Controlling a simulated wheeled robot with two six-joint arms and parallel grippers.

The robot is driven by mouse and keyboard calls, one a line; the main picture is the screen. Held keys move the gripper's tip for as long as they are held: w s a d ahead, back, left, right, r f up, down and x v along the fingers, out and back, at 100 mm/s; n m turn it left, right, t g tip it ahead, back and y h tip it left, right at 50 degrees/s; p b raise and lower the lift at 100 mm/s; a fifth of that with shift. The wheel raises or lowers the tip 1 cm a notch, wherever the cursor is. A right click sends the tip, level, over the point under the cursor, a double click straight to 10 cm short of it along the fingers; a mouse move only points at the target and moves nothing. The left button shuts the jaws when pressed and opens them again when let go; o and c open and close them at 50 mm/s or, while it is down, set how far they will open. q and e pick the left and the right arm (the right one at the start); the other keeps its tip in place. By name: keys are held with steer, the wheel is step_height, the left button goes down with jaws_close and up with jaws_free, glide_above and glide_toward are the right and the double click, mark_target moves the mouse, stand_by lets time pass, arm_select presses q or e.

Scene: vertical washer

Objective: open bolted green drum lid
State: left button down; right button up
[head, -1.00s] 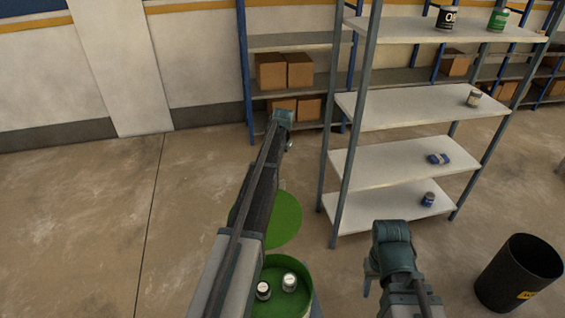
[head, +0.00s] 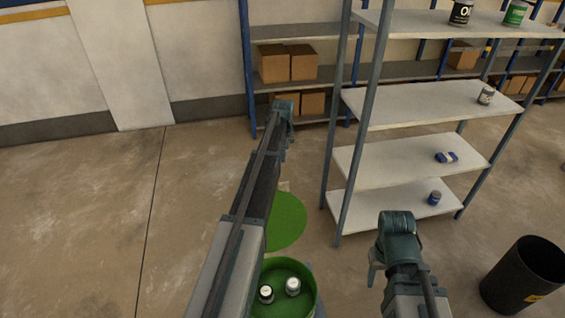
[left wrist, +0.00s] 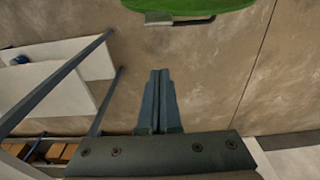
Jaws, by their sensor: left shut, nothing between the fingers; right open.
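The green drum (head: 312,284) stands at the bottom centre of the head view with its top open. Two small cans sit inside it, a dark one with a white top (head: 266,293) and a white one (head: 293,286). The round green lid (head: 288,222) is off the opening, just beyond the drum, partly hidden by my left arm. Its edge shows at the top of the left wrist view (left wrist: 190,4), with a bar-like fitting (left wrist: 180,20) beside it. My left gripper (left wrist: 159,75) is shut and empty, apart from the lid. My right gripper (head: 372,274) is open and empty, right of the drum.
A grey shelf rack (head: 405,160) with several cans stands right of the lid. A black bin (head: 525,275) stands at the lower right. Blue-framed shelves with boxes (head: 288,64) line the back wall. The floor on the left is clear.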

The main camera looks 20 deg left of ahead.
arm_select(q)
step_height(320, 180, down, 8)
steer(key=s+d+b, duration=0.1)
steer(key=s+b, duration=0.1)
steer(key=b, duration=0.5)
steer(key=shift+s+d, duration=0.2)
steer(key=shift+d, duration=0.2)
steer(key=s+d+r+t, duration=0.1)
steer(key=s+d, duration=0.3)
steer(key=s, duration=0.2)
steer(key=shift+d+r+y+p, duration=0.15)
steer(key=shift+d+y+p, duration=0.15)
steer(key=shift+y, duration=0.1)
